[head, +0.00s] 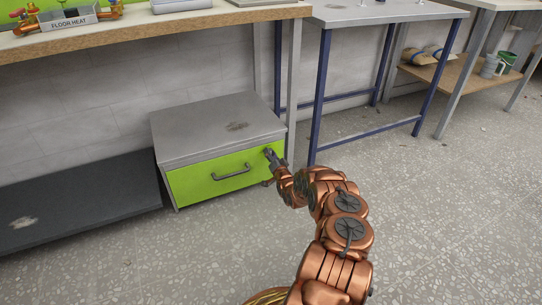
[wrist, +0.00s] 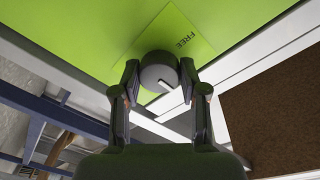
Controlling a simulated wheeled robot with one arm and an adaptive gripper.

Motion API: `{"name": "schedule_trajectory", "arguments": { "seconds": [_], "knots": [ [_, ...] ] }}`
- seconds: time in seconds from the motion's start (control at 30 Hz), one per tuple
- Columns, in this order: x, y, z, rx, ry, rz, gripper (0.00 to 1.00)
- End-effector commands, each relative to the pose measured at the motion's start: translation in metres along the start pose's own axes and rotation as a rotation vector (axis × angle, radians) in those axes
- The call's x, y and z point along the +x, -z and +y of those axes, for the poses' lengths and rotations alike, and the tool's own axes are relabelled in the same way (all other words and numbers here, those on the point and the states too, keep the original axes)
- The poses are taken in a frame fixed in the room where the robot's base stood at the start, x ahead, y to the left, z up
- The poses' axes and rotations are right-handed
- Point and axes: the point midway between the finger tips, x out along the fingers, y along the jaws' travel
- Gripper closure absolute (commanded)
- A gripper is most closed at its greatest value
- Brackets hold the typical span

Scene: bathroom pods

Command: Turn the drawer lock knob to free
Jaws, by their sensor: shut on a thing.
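The drawer lock knob (wrist: 157,72) is a round dark grey knob with a white pointer mark, on the green drawer front in the wrist view. A plate beside it carries the word FREE (wrist: 186,40). My gripper (wrist: 160,84) is shut on the knob, one finger on each side. In the head view my gripper (head: 273,156) reaches the right end of the green drawer front (head: 205,183), hiding the knob.
A workbench (head: 150,35) stands above and behind the cabinet. A blue-legged table (head: 385,12) stands to its right, a low dark platform (head: 75,212) to its left. The speckled floor (head: 450,220) at the right is clear.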

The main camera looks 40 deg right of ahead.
Motion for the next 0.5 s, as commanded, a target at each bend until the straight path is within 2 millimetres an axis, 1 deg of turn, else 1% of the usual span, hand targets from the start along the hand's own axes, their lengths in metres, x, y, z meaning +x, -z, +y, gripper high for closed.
{"name": "schedule_trajectory", "arguments": {
  "seconds": [0.27,0.5],
  "knots": [
    [0.0001,-0.0004,-0.0004,-0.022,0.002,0.001,0.92],
    [0.0004,-0.0006,-0.0007,-0.131,0.007,0.007,0.92]
  ]
}}
